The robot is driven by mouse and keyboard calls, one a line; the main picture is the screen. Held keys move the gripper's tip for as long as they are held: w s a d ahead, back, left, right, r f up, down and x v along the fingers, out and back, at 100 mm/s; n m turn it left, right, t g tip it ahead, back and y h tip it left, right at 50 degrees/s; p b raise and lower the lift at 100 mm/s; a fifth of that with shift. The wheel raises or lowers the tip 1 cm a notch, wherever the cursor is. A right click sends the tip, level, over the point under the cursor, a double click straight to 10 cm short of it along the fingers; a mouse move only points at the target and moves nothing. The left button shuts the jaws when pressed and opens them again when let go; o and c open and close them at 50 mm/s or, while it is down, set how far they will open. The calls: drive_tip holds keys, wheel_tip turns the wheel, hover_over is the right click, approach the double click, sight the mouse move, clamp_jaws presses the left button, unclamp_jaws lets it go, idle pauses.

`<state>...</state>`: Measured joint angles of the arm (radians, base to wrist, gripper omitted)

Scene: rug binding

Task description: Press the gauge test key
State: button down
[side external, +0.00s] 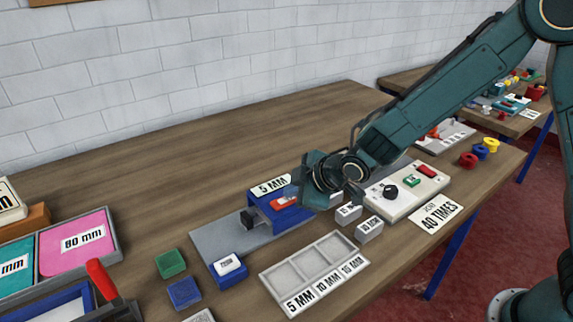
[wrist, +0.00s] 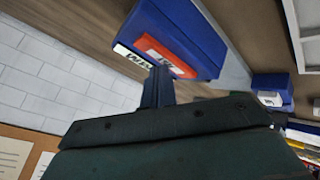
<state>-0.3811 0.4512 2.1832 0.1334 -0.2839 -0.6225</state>
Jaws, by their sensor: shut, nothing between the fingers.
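A blue gauge block (side external: 285,216) stands on a grey plate, with a red key (side external: 284,202) on its top and a "5 MM" label (side external: 270,184) behind. My gripper (side external: 300,190) is shut and empty, at the right end of the block and partly covering it. In the wrist view the shut fingers (wrist: 160,74) overlap the lower edge of the blue block (wrist: 185,30), close to its red key (wrist: 166,56) and a white label (wrist: 135,55). I cannot tell whether the fingers touch the key.
A control box (side external: 405,188) with a black knob, green and red buttons lies right of my gripper. Small labelled blocks (side external: 369,229) and a three-slot tray (side external: 314,268) lie in front. The table behind the gauge is clear up to the wall.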

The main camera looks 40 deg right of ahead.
sight(293, 200)
drive_tip(key=shift+r, duration=0.8)
drive_tip(key=shift+r, duration=0.1)
drive_tip(key=shift+r, duration=2.45)
